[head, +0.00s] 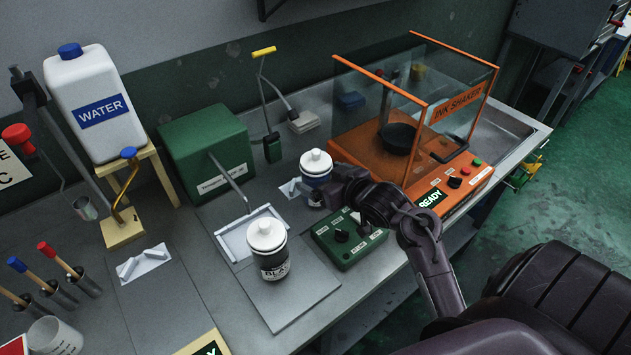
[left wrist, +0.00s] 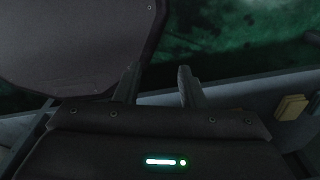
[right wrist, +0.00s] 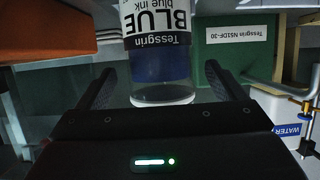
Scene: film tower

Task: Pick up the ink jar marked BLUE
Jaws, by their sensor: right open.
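The BLUE ink jar (head: 316,166) is white-lidded with a blue band and stands upright on the bench, left of the orange ink shaker. My right gripper (head: 333,192) is at its right side and hides part of it. In the right wrist view the jar (right wrist: 160,66) appears upside down, its BLUE label readable, between the open fingers of my right gripper (right wrist: 163,85). A gap shows on both sides, wider on the right. My left gripper (left wrist: 157,86) shows only in the left wrist view, fingers apart with nothing between them, away from the jar.
A similar jar with a black label (head: 268,250) stands on a grey plate in front. A green control box (head: 350,240) sits close below my right gripper. The orange ink shaker (head: 415,150) stands to the right, a green machine (head: 207,155) to the left.

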